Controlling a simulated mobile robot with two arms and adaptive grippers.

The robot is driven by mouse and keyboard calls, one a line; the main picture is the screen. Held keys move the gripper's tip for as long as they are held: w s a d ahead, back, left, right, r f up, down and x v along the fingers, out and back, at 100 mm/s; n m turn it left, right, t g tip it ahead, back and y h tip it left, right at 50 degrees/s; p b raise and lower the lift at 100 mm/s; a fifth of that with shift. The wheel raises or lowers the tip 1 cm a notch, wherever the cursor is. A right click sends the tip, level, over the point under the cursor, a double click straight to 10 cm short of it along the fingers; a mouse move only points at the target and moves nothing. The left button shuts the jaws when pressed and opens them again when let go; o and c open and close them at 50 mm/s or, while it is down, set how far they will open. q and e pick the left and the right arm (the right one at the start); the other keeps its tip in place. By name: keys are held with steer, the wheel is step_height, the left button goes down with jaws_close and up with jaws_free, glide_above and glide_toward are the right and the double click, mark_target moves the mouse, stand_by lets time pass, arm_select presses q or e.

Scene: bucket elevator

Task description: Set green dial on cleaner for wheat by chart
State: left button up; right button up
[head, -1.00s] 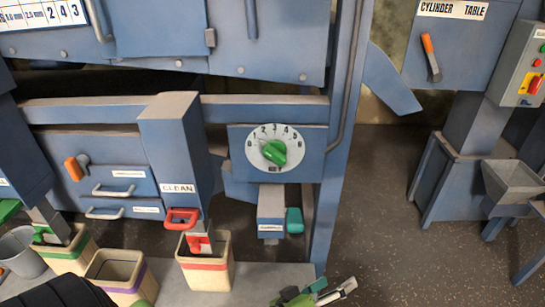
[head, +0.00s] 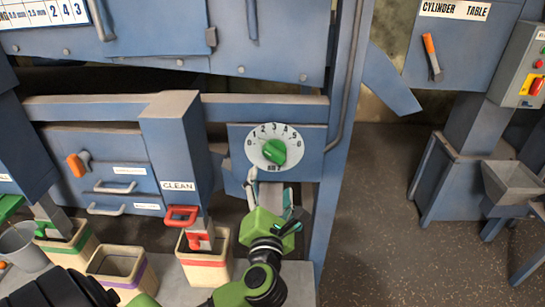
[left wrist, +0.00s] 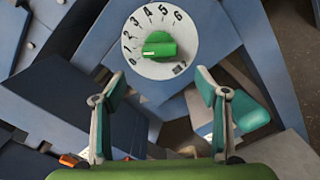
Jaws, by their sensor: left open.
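The green dial knob (head: 275,151) sits on a round white scale plate (head: 259,137) numbered from 0 up to 6, on the blue cleaner panel. In the left wrist view the green knob (left wrist: 160,46) is straight ahead, beyond the fingers; which number it points at I cannot tell. My left gripper (head: 272,192) is open and empty just below the dial in the head view, apart from the knob. Its two teal-padded fingers (left wrist: 160,80) are spread wide in the left wrist view. Part of a chart (head: 45,14) shows at the top left. My right gripper is not in view.
A red-handled CLEAN spout (head: 181,215) stands left of the dial above a red-banded bin (head: 206,272). More bins stand left of it. A blue post (head: 338,150) rises right of the dial. A lever with an orange handle (head: 431,55) is at the upper right.

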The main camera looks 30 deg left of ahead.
mark_target(273, 158)
arm_select(q)
steer(key=p+x, duration=0.1)
steer(key=x, duration=0.9)
steer(key=shift+a+r, duration=0.1)
steer(key=shift+w+a, duration=0.35)
steer(key=shift+w, duration=0.2)
